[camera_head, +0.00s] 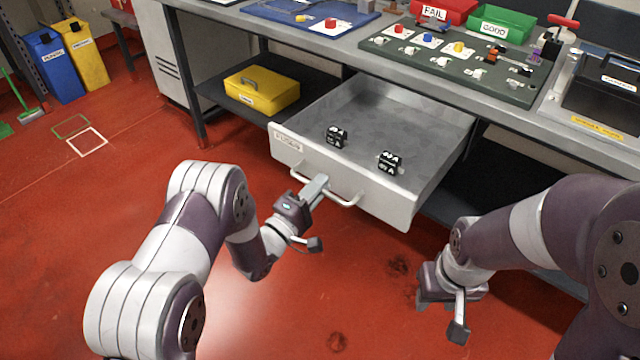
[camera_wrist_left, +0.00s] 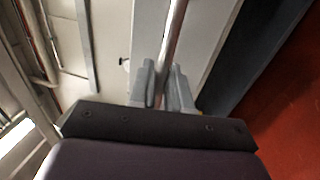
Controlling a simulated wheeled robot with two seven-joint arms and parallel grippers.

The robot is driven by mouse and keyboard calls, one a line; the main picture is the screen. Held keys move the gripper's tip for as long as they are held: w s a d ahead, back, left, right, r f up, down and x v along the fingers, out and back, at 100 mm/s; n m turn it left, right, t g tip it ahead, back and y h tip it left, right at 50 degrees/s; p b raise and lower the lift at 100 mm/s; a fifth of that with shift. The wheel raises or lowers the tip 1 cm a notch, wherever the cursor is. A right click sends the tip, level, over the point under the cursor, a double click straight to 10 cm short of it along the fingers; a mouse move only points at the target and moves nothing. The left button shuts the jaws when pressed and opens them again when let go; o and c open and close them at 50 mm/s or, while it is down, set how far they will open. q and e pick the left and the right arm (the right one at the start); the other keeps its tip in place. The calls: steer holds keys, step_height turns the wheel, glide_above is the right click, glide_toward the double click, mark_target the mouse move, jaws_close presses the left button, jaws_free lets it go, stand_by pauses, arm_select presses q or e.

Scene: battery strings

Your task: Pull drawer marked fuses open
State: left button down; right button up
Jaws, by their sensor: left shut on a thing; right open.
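The grey metal drawer (camera_head: 372,187) under the workbench stands pulled out, with a small label (camera_head: 288,141) on its front that is too small to read surely. Two small black blocks with white markings (camera_head: 336,136) (camera_head: 389,162) lie inside it. My left gripper (camera_head: 318,187) is shut on the drawer's bar handle (camera_head: 347,201). In the left wrist view the handle bar (camera_wrist_left: 174,40) runs between the fingers (camera_wrist_left: 162,88). My right gripper (camera_head: 437,290) is open and empty, low in front of the drawer's right side; its fingers are partly hidden.
A yellow case (camera_head: 262,92) sits on the shelf left of the drawer. On the bench are a green board (camera_head: 470,75) with small parts, a red FAIL bin (camera_head: 440,10) and a green GOOD bin (camera_head: 505,24). Red floor (camera_head: 130,200) is clear at left.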

arm_select(q)
steer(key=shift+s, duration=0.1)
steer(key=c, duration=1.3)
jaws_free()
steer(key=shift+a, duration=0.15)
steer(key=p+v, duration=0.1)
steer(key=v, duration=1.1)
steer(key=shift+s+a+f, duration=0.15)
steer(key=shift+s, duration=0.05)
